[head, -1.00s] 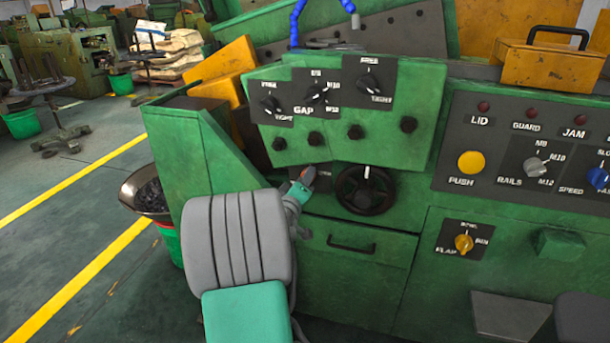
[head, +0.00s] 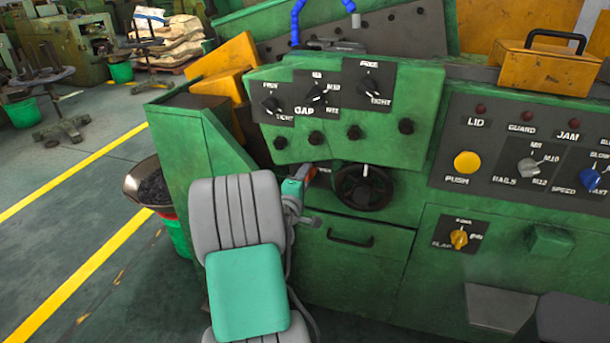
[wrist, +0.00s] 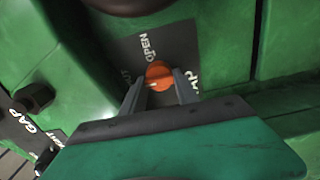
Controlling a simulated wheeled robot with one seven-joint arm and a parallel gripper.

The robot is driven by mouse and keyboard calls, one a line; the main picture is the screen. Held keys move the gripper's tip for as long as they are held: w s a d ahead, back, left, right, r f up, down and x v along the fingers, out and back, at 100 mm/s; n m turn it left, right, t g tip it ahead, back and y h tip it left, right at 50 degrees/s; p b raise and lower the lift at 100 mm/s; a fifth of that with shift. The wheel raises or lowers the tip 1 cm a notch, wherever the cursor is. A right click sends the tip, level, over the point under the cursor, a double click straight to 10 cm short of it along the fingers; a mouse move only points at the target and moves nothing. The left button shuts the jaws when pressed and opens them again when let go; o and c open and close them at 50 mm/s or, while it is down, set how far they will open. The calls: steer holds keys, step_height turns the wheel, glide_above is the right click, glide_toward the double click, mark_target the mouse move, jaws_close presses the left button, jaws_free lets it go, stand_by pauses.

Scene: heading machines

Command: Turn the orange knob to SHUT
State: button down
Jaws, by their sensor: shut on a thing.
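The orange knob (wrist: 158,70) sits on a dark plate (wrist: 178,42) on the green machine. In the wrist view its pale mark points to the lower left. The word OPEN reads on the plate above and left of the knob; other lettering by the left finger is partly hidden, and I cannot read SHUT. My gripper (wrist: 158,86) is shut on the knob, one finger on each side. In the head view a bit of the orange knob (head: 311,172) shows past my gripper (head: 304,181), which hides most of the plate.
A dark handwheel (head: 365,187) stands just right of the knob. A panel (head: 345,140) with several black knobs juts out above. A drawer handle (head: 350,240) is below. A bowl (head: 148,187) of dark material stands left of the machine.

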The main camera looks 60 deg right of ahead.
stand_by(0.3)
steer(key=c, duration=0.9)
jaws_free()
steer(key=a, duration=0.5)
steer(key=s+a, duration=0.1)
steer(key=a, duration=0.1)
steer(key=shift+s+a+b, duration=0.1)
steer(key=shift+a+b, duration=0.2)
steer(key=shift+b, duration=0.1)
